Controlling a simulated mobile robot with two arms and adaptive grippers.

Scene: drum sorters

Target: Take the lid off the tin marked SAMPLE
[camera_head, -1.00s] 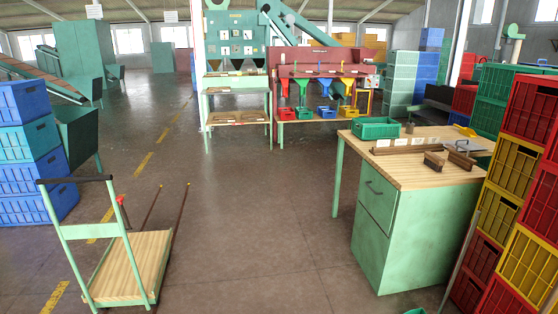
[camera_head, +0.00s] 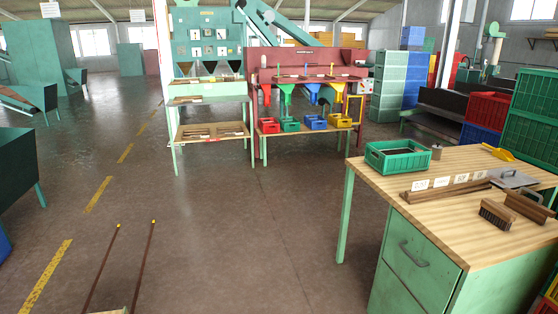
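Neither of my grippers is in view.
The bench also holds a green crate (camera_head: 398,168), a brush (camera_head: 497,214), a rack with white labels (camera_head: 445,188), a grey metal plate (camera_head: 514,178) and a yellow scoop (camera_head: 498,152). Green and red machines (camera_head: 310,60) stand behind. The floor left of the bench is open.

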